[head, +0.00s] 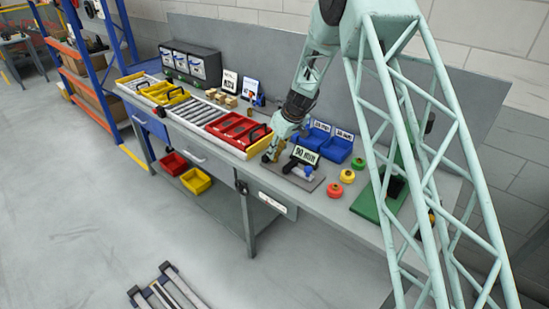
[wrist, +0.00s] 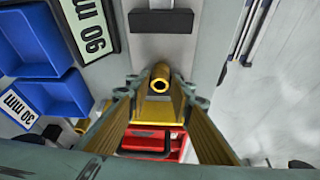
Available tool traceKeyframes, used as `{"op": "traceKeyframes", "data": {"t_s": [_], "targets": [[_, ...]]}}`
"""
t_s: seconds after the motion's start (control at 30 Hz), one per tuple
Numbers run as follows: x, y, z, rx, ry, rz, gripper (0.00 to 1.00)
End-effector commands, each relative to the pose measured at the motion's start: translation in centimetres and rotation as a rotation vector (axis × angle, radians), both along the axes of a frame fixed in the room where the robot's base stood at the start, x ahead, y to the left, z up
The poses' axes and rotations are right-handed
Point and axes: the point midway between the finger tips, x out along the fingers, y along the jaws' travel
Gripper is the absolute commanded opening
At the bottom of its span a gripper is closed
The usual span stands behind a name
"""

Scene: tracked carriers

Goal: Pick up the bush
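The bush (wrist: 160,78) is a short brass-coloured hollow cylinder, its round bore facing the wrist camera. My gripper (wrist: 158,88) has gold-coloured fingers, spread apart on either side of the bush. Slim gaps seem to show beside it, and I cannot tell whether either finger touches it. In the head view my gripper (head: 271,156) is low over the bench, left of the "90 mm" sign (head: 304,155). The bush cannot be made out clearly there.
Blue bins (head: 336,147) stand just behind and right of my gripper. A red tray (head: 236,132) sits close on the left, and also shows in the wrist view (wrist: 147,153). Red, yellow and green knobs (head: 347,176) and a green plate (head: 370,206) are to the right.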

Motion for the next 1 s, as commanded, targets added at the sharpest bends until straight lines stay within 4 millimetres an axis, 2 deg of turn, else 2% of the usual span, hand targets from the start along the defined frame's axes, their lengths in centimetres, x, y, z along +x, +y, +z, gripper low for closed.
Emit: {"op": "traceKeyframes", "data": {"t_s": [0.57, 0.8, 1.0], "targets": [[0.03, 0.06, -0.12, 0.0, 0.0, 0.001, 0.2], [0.04, 0.06, -0.1, 0.0, 0.0, 0.001, 0.03], [0.03, 0.06, -0.08, 0.0, 0.0, 0.001, 0.03]]}}
